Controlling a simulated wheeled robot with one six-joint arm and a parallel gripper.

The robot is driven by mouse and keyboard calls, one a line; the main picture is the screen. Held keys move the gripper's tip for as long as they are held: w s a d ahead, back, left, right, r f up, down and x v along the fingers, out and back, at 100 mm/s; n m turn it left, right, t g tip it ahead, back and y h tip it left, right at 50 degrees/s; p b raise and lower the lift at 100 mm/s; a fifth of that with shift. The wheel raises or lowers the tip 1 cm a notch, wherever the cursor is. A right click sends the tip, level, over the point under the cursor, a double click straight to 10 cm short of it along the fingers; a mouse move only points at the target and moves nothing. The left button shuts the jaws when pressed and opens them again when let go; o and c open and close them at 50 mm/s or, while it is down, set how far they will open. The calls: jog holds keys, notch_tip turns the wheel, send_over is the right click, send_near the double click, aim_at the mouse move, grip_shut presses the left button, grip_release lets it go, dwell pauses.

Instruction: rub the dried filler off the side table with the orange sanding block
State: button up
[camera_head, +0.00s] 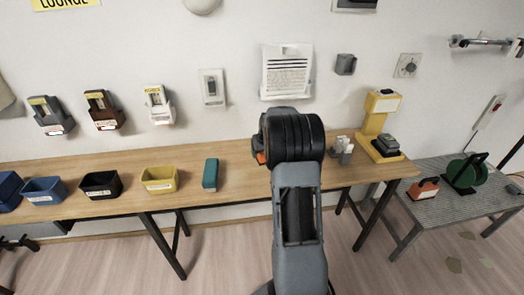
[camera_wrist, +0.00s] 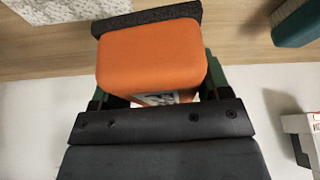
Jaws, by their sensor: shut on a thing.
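My gripper (camera_wrist: 152,84) is shut on the orange sanding block (camera_wrist: 150,50), with a dark green finger on each side. A dark grey pad covers the block's far end. In the head view my wrist hides most of it; a sliver of orange (camera_head: 261,157) shows at the wrist's left edge, over the wooden bench. The side table is probably the low grey speckled table (camera_head: 408,205) at the right, well apart from my gripper. I cannot make out dried filler on it.
The wooden bench (camera_head: 110,172) carries several bins, a teal brush (camera_head: 210,174) and a yellow stand (camera_head: 380,125). An orange-and-grey item (camera_head: 424,189) and a green reel (camera_head: 464,172) stand on the grey table. Holders hang on the wall behind.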

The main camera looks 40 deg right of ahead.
jog(key=shift+s, duration=0.1)
jog(key=shift+f+b, duration=0.25)
jog(key=shift+b, duration=0.1)
jog(key=b, duration=0.5)
send_over(263, 170)
jog(key=s, duration=0.1)
jog(key=f, duration=0.6)
jog(key=shift+a, duration=0.35)
jog(key=shift+s+f, duration=0.1)
jog(key=shift+f, duration=1.25)
dwell(1.2)
jog(key=shift+d, duration=0.1)
dwell(1.0)
jog(key=shift+s+d, duration=0.4)
jog(key=shift+d, duration=0.4)
jog(key=shift+s+d, duration=0.4)
jog(key=shift+d, duration=0.35)
jog(key=shift+d, duration=0.1)
jog(key=shift+s+d, duration=0.4)
jog(key=shift+d, duration=0.4)
jog(key=shift+s+d, duration=0.4)
jog(key=shift+d, duration=0.35)
